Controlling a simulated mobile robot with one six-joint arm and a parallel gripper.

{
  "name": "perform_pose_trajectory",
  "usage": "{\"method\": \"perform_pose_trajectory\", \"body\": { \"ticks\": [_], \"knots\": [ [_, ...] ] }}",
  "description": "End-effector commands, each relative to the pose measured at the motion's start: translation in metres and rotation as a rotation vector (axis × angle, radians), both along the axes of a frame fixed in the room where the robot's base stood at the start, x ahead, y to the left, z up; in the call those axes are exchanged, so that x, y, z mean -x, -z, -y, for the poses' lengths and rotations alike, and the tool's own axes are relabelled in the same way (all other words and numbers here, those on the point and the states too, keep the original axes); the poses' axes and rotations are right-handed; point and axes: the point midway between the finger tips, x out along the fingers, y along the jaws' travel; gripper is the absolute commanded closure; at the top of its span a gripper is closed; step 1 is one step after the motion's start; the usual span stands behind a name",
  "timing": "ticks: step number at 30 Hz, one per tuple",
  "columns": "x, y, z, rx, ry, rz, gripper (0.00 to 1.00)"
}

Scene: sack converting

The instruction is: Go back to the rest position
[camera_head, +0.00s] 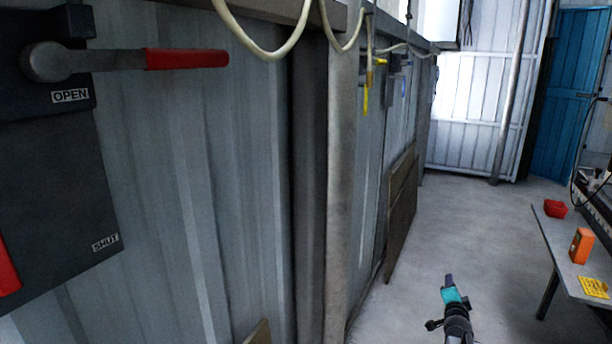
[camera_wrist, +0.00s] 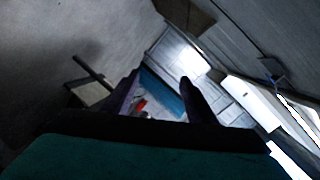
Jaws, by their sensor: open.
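My gripper (camera_head: 449,281) shows low in the head view, right of centre, at the end of my arm over the grey floor. Its body is teal with dark fingers. In the wrist view its two dark fingers (camera_wrist: 160,90) stand apart with nothing between them, so it is open and empty. It touches nothing that I can see. The teal housing fills the bottom of the wrist view.
A dark panel with a red-handled lever (camera_head: 187,59) at OPEN is on the corrugated wall at left. A bench (camera_head: 556,247) at right holds a red bin (camera_head: 555,209), an orange device (camera_head: 581,246) and a yellow note (camera_head: 593,287). Boards (camera_head: 402,213) lean on the wall. The floor between is clear.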

Motion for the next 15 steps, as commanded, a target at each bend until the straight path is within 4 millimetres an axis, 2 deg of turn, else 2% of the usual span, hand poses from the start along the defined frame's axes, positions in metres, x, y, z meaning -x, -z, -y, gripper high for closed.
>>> {"method": "perform_pose_trajectory", "body": {
  "ticks": [1, 8, 15],
  "knots": [
    [0.003, 0.021, -0.019, 0.001, -0.039, -0.051, 0.48],
    [0.022, 0.104, -0.096, 0.013, -0.219, -0.277, 0.48],
    [0.066, 0.186, -0.172, 0.031, -0.411, -0.515, 0.48]
  ]
}}
